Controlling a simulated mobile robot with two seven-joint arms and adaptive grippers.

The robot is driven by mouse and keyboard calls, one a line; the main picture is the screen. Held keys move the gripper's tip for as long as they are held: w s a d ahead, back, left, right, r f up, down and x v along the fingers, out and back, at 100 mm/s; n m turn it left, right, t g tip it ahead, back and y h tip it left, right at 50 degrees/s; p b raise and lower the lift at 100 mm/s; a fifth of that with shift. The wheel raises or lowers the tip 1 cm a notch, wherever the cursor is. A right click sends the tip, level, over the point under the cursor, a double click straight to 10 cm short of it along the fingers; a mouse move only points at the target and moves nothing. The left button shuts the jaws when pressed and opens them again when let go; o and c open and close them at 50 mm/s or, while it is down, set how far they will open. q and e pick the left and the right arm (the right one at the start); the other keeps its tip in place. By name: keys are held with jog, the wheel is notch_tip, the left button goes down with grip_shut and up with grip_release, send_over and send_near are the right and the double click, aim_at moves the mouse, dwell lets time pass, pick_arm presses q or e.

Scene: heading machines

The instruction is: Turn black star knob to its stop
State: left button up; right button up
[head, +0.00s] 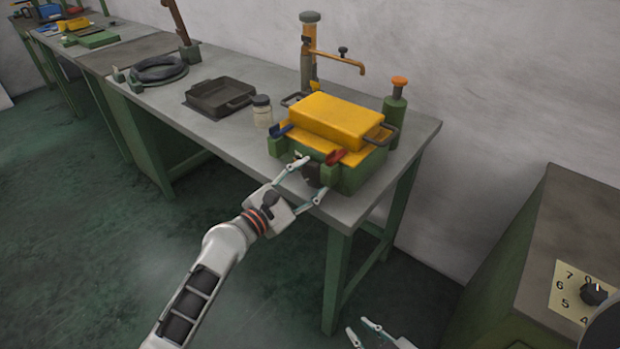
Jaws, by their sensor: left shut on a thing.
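The black star knob (311,174) is on the front of a green machine (350,180) with a yellow top (340,118), near the right end of the workbench. My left gripper (314,177) reaches it from the front, one finger on each side, and is shut on it. The fingers partly cover the knob, and its turn angle is too small to read. My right gripper (359,326) is at the bottom edge, low and apart from the bench, with its fingertips spread and nothing visible between them.
A jar (262,111), a dark tray (220,97) and a green bottle (395,107) with an orange cap stand on the workbench (180,98). A numbered dial (593,294) is on the right cabinet (560,230).

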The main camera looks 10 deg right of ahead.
pick_arm(q)
jog(key=m, duration=0.3)
jog(key=shift+m, duration=0.3)
pick_arm(e)
jog(key=shift+f, duration=0.2)
jog(key=shift+r, duration=0.1)
pick_arm(q)
jog(key=o, duration=1.1)
jog(key=shift+f, duration=0.1)
jog(key=shift+s, duration=0.1)
